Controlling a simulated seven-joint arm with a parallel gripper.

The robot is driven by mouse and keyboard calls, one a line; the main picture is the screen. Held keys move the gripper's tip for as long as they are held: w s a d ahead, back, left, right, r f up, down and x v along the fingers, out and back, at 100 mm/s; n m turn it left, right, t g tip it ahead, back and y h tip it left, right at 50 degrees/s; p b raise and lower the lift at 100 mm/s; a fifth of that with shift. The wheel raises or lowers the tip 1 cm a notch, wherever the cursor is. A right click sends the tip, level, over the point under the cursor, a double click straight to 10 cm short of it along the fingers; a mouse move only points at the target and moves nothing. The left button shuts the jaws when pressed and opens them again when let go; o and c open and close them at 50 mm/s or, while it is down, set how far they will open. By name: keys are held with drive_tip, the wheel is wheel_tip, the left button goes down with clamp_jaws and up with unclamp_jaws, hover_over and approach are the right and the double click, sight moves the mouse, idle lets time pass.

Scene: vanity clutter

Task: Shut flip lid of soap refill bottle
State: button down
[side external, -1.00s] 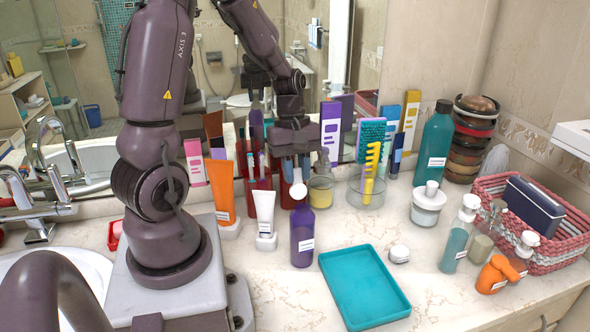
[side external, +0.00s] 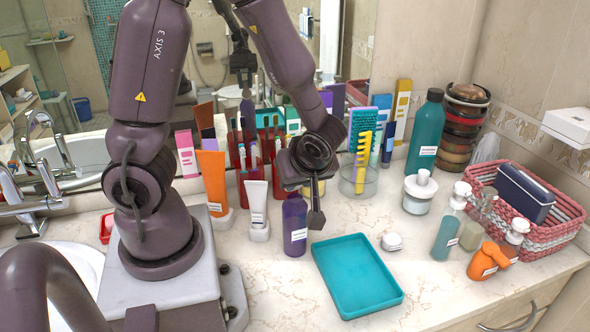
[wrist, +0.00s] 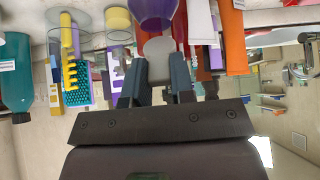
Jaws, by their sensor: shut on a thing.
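The soap refill bottle looks to be the purple bottle (side external: 294,228) with a white label, upright on the counter left of the teal tray. It shows upside down at the top of the wrist view (wrist: 153,10). Its white flip lid (wrist: 158,48) sits between my two fingers in the wrist view, and my gripper (wrist: 156,78) is shut on it. In the side view my gripper (side external: 315,205) is at the bottle's upper right. The lid is hidden there, and its hinge angle is unclear.
A white tube (side external: 257,203) and an orange tube (side external: 213,180) stand left of the bottle. A teal tray (side external: 357,276) lies to its right. A glass with a yellow comb (side external: 361,150) and a white jar (side external: 419,190) stand behind the tray. Counter in front of the bottle is clear.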

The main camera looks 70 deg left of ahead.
drive_tip(key=shift+w+d+f+g+y, duration=0.1)
drive_tip(key=shift+d+f+y, duration=0.45)
drive_tip(key=shift+y, duration=0.75)
drive_tip(key=shift+s+d+f+g+y, duration=0.1)
drive_tip(key=shift+d+f+y, duration=0.2)
drive_tip(key=shift+f+y, duration=0.7)
drive_tip(key=shift+w+d+f+g+y, duration=0.1)
drive_tip(key=shift+d+f+y, duration=0.25)
drive_tip(key=shift+y, duration=1.25)
drive_tip(key=shift+d, duration=0.1)
drive_tip(key=shift+r, duration=0.1)
drive_tip(key=r+h, duration=0.1)
drive_tip(key=h, duration=0.1)
drive_tip(key=a+r+h, duration=0.1)
drive_tip(key=h, duration=0.1)
drive_tip(key=a+r+h, duration=0.1)
drive_tip(key=h, duration=0.1)
drive_tip(key=shift+r+h, duration=0.1)
drive_tip(key=shift+h, duration=0.2)
drive_tip(key=a+h, duration=0.1)
drive_tip(key=r+h, duration=0.1)
drive_tip(key=h, duration=0.1)
drive_tip(key=shift+a+t, duration=0.4)
drive_tip(key=shift+s+a+r+h, duration=0.15)
drive_tip(key=shift+a+h, duration=0.25)
drive_tip(key=shift+h, duration=0.5)
drive_tip(key=shift+s+a+h, duration=0.1)
drive_tip(key=shift+a+h, duration=0.3)
drive_tip(key=shift+h, duration=0.5)
